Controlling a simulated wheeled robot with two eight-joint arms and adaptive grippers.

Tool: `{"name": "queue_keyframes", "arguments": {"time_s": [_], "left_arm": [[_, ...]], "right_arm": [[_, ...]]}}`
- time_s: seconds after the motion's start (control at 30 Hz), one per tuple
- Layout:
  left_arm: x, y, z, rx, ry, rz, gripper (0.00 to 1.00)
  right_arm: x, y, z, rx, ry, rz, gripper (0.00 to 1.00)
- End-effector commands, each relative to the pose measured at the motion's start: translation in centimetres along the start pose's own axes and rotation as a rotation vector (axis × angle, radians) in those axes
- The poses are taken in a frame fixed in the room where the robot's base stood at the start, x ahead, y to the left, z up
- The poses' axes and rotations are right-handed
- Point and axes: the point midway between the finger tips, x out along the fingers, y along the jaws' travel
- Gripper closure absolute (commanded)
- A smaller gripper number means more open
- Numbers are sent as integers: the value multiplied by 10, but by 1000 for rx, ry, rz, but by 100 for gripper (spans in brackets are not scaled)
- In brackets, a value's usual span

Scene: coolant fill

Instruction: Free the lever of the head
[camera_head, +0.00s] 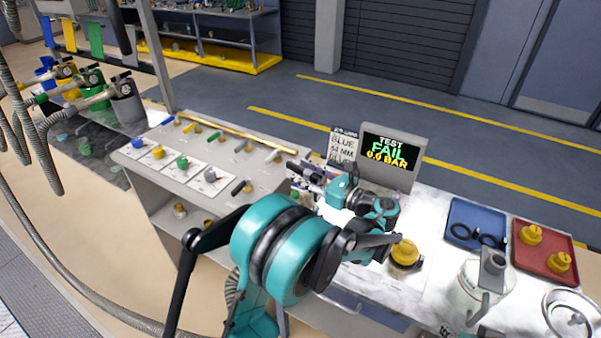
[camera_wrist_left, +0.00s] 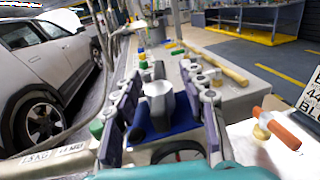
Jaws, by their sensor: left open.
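My left gripper (camera_head: 306,177) reaches over the bench from the left of the head view, pointing away beside the sign. In the left wrist view its two purple-padded fingers (camera_wrist_left: 165,105) stand apart, open. A grey rounded part (camera_wrist_left: 159,98) shows between them, with a blue surface (camera_wrist_left: 187,122) below it. It may be the head, but I cannot tell whether the fingers touch it. I cannot make out its lever; the arm and gripper cover that spot in the head view.
A test display (camera_head: 391,155) reads FAIL, 0.0 BAR, beside a sign (camera_head: 343,146). A yellow fitting (camera_head: 404,252), blue tray (camera_head: 462,207), red tray (camera_head: 548,238) and clear jug (camera_head: 470,302) stand to the right. An orange-handled tool (camera_wrist_left: 283,128) lies right of the gripper.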

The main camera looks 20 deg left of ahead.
Motion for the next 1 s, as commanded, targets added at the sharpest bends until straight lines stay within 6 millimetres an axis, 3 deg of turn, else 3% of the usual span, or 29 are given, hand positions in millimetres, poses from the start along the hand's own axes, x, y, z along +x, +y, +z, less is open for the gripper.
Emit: {"name": "queue_keyframes", "arguments": {"time_s": [0.33,0.37,0.5,1.0], "left_arm": [[7,0,0,-1,0,-2,58],[7,0,0,-1,0,-2,63],[6,0,0,-1,0,-1,100],[6,0,0,-1,0,-55,100]], "right_arm": [[1,0,1,0,0,0,58],[1,0,1,0,0,0,58],[1,0,1,0,0,0,58],[1,0,1,0,0,0,58]]}}
